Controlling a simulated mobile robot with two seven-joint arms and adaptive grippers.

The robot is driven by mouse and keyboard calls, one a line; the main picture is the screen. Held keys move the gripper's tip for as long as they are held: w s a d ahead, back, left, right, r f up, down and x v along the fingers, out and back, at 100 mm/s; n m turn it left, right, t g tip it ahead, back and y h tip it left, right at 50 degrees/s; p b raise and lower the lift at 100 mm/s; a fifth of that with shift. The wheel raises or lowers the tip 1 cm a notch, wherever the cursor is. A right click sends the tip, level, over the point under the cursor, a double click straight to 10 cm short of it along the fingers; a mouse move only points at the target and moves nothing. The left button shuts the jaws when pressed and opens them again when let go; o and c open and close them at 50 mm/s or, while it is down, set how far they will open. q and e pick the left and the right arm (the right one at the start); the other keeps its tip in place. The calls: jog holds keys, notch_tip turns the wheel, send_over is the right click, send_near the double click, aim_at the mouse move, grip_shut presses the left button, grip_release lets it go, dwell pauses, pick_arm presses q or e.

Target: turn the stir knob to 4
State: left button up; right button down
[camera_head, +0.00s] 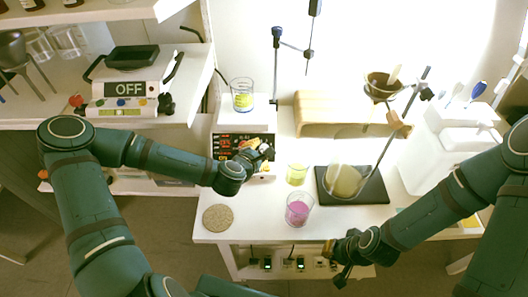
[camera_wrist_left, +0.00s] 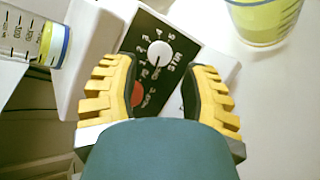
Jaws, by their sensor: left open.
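The stir knob (camera_wrist_left: 160,52) is a white round knob on a dark panel (camera_wrist_left: 180,38), ringed by white numbers, with STIR printed beside it. Which number its pointer meets is too small to tell. My left gripper (camera_wrist_left: 160,72) is open in the left wrist view, its yellow ridged fingers on either side of the panel's near part, the knob ahead between them. I see no clear contact. In the head view my left gripper (camera_head: 259,151) is at the front of the stirrer device (camera_head: 229,127) and partly hides its panel. My right gripper (camera_head: 342,256) is at the table's front edge.
A red knob (camera_wrist_left: 137,93) sits near the left finger. A beaker of yellow liquid (camera_head: 242,95) stands on the device. A small yellow cup (camera_head: 296,174), a pink-filled beaker (camera_head: 298,209) and a flask (camera_head: 343,180) on a dark plate stand to the right.

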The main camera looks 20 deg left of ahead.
aim_at(264, 149)
pick_arm(q)
jog(key=shift+b+x, duration=0.4)
jog(key=shift+x, duration=2.15)
grip_shut()
